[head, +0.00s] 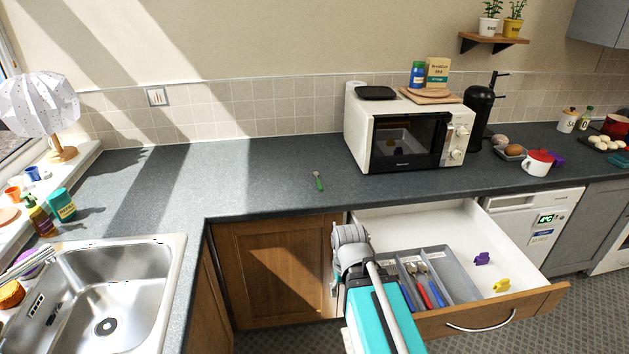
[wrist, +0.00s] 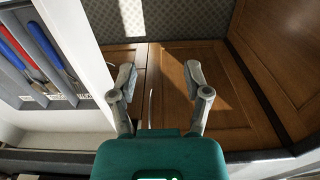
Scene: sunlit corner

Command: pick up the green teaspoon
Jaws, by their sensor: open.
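The green teaspoon (head: 318,181) lies on the dark worktop (head: 240,180) near its front edge, left of the microwave, with its green handle toward the front. It is not visible in the wrist view. My gripper (wrist: 160,80) is open and empty, its two fingers apart in front of the wooden cabinet doors. In the head view my gripper (head: 350,240) is in front of the counter, at the left side of the open drawer, below and to the right of the teaspoon. It does not touch the teaspoon.
The open drawer (head: 398,220) holds a grey cutlery tray (head: 459,284) with blue and red handled cutlery. Purple (head: 482,258) and yellow (head: 502,285) items lie beside it. The microwave (head: 357,138) stands behind, the sink (head: 140,265) at left. Worktop around the teaspoon is clear.

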